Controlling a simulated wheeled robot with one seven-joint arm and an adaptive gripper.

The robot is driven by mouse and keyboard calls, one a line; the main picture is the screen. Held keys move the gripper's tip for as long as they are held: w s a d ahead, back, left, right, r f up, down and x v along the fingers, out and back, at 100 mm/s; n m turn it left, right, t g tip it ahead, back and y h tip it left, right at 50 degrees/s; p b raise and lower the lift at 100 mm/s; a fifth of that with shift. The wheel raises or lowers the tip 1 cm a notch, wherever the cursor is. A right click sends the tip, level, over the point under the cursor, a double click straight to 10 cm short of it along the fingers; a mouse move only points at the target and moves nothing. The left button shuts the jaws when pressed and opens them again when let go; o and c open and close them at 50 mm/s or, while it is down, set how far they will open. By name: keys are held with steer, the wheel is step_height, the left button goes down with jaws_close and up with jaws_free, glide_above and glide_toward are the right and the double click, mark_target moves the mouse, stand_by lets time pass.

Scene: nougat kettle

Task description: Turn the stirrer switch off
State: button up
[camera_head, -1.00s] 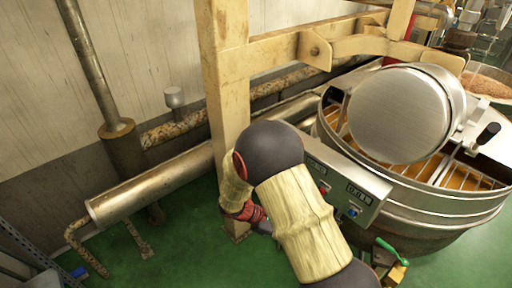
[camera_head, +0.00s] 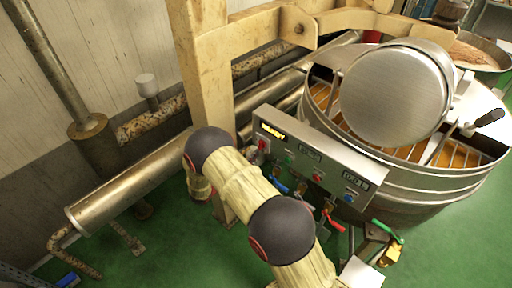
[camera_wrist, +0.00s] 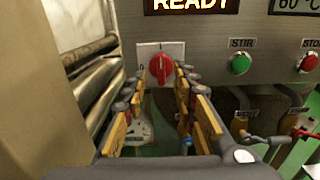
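The red rotary switch (camera_wrist: 161,68) sits on a white plate on the grey control panel (camera_wrist: 216,54). Its grip looks roughly upright; the small marks around it are too small to read surely. In the head view the panel (camera_head: 325,160) is beside the kettle, and the red switch (camera_head: 262,145) shows near its left end. My gripper (camera_wrist: 160,83) is open and empty. Its two yellow-padded fingers reach toward the switch, which appears between the fingertips; contact cannot be told. In the head view my arm hides most of the gripper.
A lit READY display (camera_wrist: 192,4) is above the switch. A green STIR button (camera_wrist: 239,64) and a red STOP button (camera_wrist: 307,62) are to the right. A cream post (camera_head: 201,65) and metal pipes (camera_head: 130,185) stand left. The round kettle (camera_head: 420,195) is right.

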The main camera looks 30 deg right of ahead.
mark_target(260, 145)
steer(key=shift+b+x, duration=0.3)
steer(key=shift+x, duration=2.25)
steer(key=c, duration=0.3)
steer(key=c, duration=0.4)
jaws_close()
